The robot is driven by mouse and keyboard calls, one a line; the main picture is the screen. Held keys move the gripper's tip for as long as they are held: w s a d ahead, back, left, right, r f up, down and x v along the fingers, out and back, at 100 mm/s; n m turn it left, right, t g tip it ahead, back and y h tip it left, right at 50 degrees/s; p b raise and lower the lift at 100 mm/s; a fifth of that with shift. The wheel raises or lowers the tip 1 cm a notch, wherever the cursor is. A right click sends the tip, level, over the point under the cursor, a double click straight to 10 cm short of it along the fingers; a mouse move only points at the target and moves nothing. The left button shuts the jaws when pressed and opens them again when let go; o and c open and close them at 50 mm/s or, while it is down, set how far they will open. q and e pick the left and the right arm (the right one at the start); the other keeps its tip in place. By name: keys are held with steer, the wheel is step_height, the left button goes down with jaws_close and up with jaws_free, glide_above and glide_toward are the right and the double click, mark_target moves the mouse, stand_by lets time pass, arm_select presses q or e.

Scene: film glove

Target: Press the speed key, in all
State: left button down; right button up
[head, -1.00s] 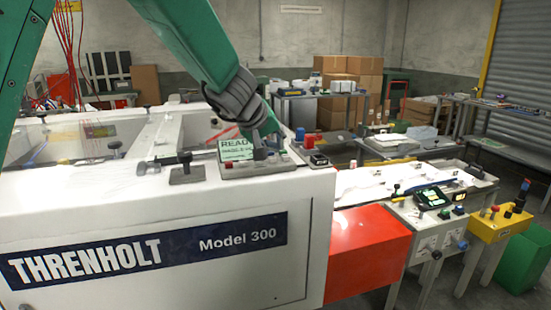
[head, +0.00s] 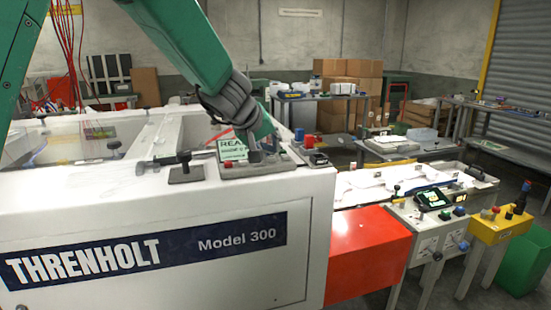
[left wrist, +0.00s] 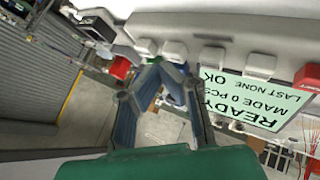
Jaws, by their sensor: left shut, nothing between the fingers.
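The control panel (head: 228,167) sits on top of the white THRENHOLT machine (head: 150,262). Its green screen (head: 232,149) begins "REA" in the head view; in the left wrist view the screen (left wrist: 262,100) shows upside down with "READY", "MADE 0 PCS" and "LAST NONE OK". Several pale keys (left wrist: 212,57) line the panel beside the screen. I cannot read a label that marks the speed key. My left gripper (head: 262,157) is shut and empty, low over the panel right of the screen. In the left wrist view its fingertips (left wrist: 165,66) overlap the keys' row; contact cannot be told.
A red button (left wrist: 121,68) and a black part (left wrist: 93,25) stand beyond the keys. A red chute (head: 368,255), a grey control stand (head: 425,235) and a yellow box (head: 500,228) are on the right. Boxes (head: 345,80) are stacked behind.

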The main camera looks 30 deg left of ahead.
arm_select(q)
steer(key=shift+a+f+b, duration=0.3)
steer(key=shift+a+f, duration=0.2)
steer(key=shift+a, duration=0.35)
steer(key=shift+d+f, duration=0.1)
steer(key=shift+d, duration=0.3)
arm_select(e)
steer(key=shift+a+f, duration=0.25)
steer(key=shift+a, duration=0.25)
steer(key=shift+a+r, duration=0.1)
steer(key=shift+r, duration=0.05)
